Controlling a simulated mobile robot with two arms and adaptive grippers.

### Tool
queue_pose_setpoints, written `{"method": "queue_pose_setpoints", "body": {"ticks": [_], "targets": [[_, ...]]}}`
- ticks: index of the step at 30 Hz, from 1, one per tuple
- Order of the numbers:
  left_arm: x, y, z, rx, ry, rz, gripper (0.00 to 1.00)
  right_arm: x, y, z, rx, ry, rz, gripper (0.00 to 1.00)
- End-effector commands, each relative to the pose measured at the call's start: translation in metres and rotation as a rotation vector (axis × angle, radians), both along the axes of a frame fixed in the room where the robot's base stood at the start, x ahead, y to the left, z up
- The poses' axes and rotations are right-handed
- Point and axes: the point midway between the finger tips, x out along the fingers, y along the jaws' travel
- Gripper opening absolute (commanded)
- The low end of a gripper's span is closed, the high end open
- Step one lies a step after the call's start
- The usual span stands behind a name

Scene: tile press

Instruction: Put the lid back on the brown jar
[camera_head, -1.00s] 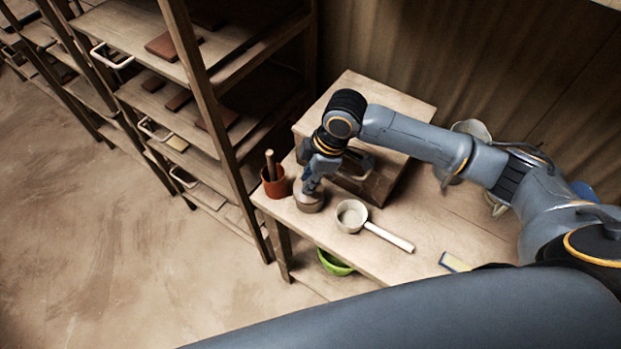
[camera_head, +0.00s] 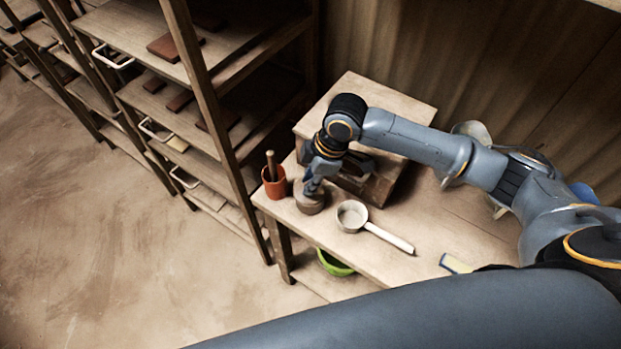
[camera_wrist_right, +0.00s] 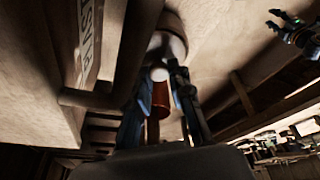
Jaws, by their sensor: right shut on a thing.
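The brown jar (camera_head: 310,206) stands upright near the left end of the table. My right gripper (camera_head: 313,186) points down right above it and hides most of its top. In the right wrist view, the right fingers (camera_wrist_right: 160,82) are on either side of a pale knob (camera_wrist_right: 160,74), shut on it. The knob belongs to the pale lid (camera_wrist_right: 168,46), which is at the mouth of the jar (camera_wrist_right: 170,22). I cannot tell whether the lid is fully seated. My left gripper (camera_wrist_right: 288,28) seems to show small and dark in the right wrist view; its jaw opening is unclear.
A red pot (camera_head: 274,184) with a stick stands just left of the jar. A white-handled ladle (camera_head: 354,216) lies to its right. A wooden block (camera_head: 375,186) is behind. A green bowl (camera_head: 333,263) sits below the tabletop. Shelves (camera_head: 205,90) stand at left.

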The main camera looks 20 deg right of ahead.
Motion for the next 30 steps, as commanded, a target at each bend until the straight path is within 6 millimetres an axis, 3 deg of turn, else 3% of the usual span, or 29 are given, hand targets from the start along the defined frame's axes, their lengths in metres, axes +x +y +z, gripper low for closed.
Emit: {"method": "queue_pose_setpoints", "body": {"ticks": [1,30], "targets": [[0.0,0.0,0.0,0.0,-0.001,0.0,0.4,-0.013,-0.001,-0.013,-0.014,0.039,0.007,0.0],[0.0,0.0,0.013,0.0,0.0,0.002,0.4,-0.02,-0.002,-0.008,-0.014,0.038,0.008,0.0]]}}
